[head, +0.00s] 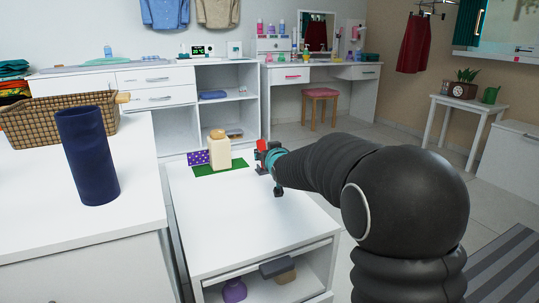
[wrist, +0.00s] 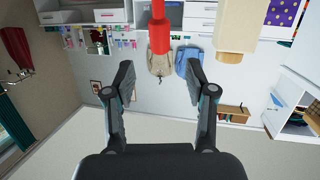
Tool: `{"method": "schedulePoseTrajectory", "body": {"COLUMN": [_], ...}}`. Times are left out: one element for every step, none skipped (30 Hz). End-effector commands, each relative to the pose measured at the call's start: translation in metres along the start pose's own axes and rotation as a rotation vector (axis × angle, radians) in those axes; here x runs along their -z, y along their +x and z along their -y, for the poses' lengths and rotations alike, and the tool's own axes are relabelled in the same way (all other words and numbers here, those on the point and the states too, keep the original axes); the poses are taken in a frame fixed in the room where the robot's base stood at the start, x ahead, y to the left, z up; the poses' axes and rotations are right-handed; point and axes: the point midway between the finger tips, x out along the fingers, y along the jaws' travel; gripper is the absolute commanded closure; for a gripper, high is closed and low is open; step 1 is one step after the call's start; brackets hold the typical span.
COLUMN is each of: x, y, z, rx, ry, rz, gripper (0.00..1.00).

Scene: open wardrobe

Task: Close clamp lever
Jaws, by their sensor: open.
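A red clamp lever (head: 263,145) shows just beyond my gripper at the right edge of the white cabinet top in the head view. In the wrist view, which is upside down, the red lever (wrist: 159,32) comes in from the top middle, lined up with the gap between my fingers. My gripper (wrist: 160,80) is open, with nothing between its fingers. It also shows in the head view (head: 268,170), partly hidden by my own arm. The clamp's body is mostly hidden, and I cannot tell whether a finger touches it.
A dark blue cylinder (head: 88,155) and a wicker basket (head: 60,124) stand on the left cabinet. The front of the white top (head: 235,225) is clear.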

Motion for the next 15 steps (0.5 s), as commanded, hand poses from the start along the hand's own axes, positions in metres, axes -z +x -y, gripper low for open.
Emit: {"method": "schedulePoseTrajectory", "body": {"x": [0.001, 0.001, 0.001, 0.0, 0.0, 0.0, 0.0, 0.0, 0.0, 0.0, 0.0, 0.0, 0.0, 0.0, 0.0], "y": [-0.007, -0.01, -0.014, -0.016, -0.018, -0.02, -0.021, -0.022, -0.022, -0.023, -0.023, -0.023, -0.023, -0.023, -0.023], "z": [0.0, 0.0, 0.0, 0.0, 0.0, 0.0, 0.0, 0.0, 0.0, 0.0, 0.0, 0.0, 0.0, 0.0, 0.0], "rx": [0.0, 0.0, 0.0, 0.0, 0.0, 0.0, 0.0, 0.0, 0.0, 0.0, 0.0, 0.0, 0.0, 0.0, 0.0], "ry": [0.0, 0.0, 0.0, 0.0, 0.0, 0.0, 0.0, 0.0, 0.0, 0.0, 0.0, 0.0, 0.0, 0.0, 0.0], "rz": [-0.001, -0.001, 0.0, 0.0, 0.0, 0.0, 0.0, 0.0, 0.0, 0.0, 0.0, 0.0, 0.0, 0.0, 0.0], "gripper": [0.44, 0.44, 0.44, 0.44, 0.44, 0.44, 0.44, 0.44, 0.44, 0.44, 0.44, 0.44, 0.44, 0.44, 0.44]}}
